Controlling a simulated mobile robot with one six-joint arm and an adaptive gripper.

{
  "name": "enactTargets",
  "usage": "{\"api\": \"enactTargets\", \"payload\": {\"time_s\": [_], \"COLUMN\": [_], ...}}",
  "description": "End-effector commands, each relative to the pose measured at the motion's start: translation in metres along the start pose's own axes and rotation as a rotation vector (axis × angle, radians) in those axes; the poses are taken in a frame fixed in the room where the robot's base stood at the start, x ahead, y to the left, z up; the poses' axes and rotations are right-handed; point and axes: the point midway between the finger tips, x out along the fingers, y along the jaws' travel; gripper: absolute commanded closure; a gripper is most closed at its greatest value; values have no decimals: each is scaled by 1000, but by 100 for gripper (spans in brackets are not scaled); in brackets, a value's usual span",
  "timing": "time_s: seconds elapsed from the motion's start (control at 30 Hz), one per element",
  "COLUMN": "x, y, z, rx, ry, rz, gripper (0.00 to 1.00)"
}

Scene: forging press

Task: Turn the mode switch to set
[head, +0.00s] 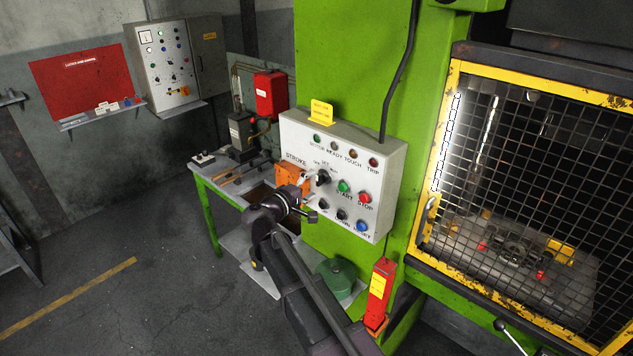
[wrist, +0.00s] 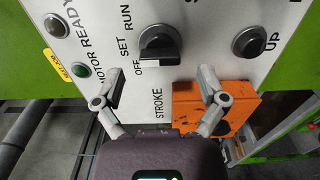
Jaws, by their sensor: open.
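The wrist view shows the knob (wrist: 160,45) close up, beside the labels OFF, SET and RUN. Its raised grip lies roughly across that picture; which label it points to is not clear. My gripper (wrist: 158,98) is open and empty, its two fingers spread below the knob in the wrist view and apart from it.
An orange box (wrist: 245,93) sticks out beside the STROKE label, close to one finger; the head view shows it too (head: 291,176). Start (head: 344,186) and stop (head: 365,197) buttons lie right of the switch. A yellow-framed mesh guard (head: 441,150) stands farther right.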

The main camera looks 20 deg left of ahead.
Motion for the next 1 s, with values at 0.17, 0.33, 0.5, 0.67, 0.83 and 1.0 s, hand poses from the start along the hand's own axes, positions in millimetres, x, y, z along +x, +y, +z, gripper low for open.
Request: {"api": "enactTargets", "payload": {"time_s": [0.17, 0.33, 0.5, 0.67, 0.83, 1.0], "x": [-28, -55, -76, -88, -92, -92], "y": [0, 0, 0, 0, 0, 0], "z": [1, 0, 0, 0, 0, 0], "rx": [0, 0, 0, 0, 0, 0], "ry": [2, 2, 1, -1, -1, -1], "rz": [0, 0, 1, 1, 1, 1], "gripper": [9, 9, 9, 9, 9, 9]}}
